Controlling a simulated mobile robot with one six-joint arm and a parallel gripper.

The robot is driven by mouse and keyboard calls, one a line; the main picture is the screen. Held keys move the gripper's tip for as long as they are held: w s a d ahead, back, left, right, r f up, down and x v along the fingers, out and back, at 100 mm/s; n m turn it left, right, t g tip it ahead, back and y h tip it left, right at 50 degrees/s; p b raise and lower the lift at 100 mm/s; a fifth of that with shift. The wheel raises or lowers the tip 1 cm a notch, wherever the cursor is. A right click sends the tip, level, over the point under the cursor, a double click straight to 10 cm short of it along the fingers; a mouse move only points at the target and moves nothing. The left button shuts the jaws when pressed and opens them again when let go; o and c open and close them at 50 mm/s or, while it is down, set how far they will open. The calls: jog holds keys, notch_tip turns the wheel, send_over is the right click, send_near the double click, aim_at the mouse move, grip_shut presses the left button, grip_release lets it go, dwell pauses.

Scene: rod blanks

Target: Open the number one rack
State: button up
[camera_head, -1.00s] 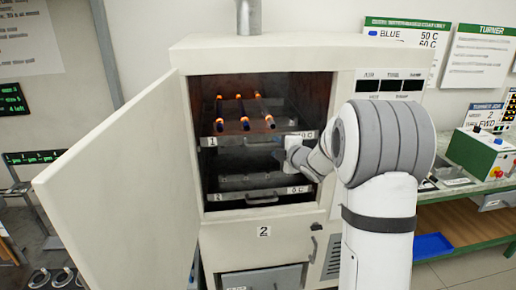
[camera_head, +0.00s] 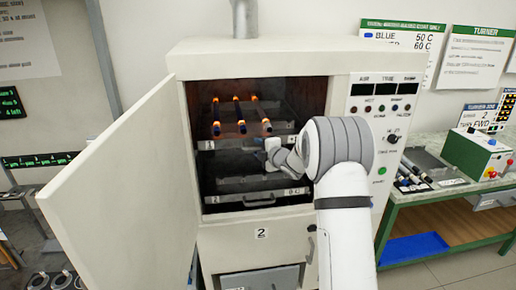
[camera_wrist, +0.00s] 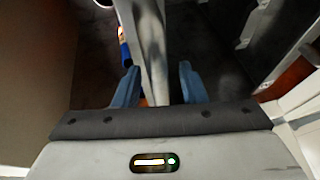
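The number one rack (camera_head: 235,144) is the upper shelf inside the open oven. Its front plate carries a "1" at the left, and three rods (camera_head: 241,128) with glowing orange ends lie on it. My gripper (camera_head: 270,145) is at the right part of this front plate, and hides part of it. In the wrist view the two blue fingertips of my gripper (camera_wrist: 158,88) stand apart on either side of a pale bar (camera_wrist: 152,50), likely rack metal. A gap shows beside the bar, so the fingers do not look closed on it.
The oven door (camera_head: 125,175) stands swung open to the left. The lower rack (camera_head: 240,197), marked 2, sits below. A control panel (camera_head: 384,115) is right of the opening. A green-edged bench (camera_head: 440,190) with a control box (camera_head: 478,152) stands farther right.

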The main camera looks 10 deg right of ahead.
grip_shut()
dwell(0.6)
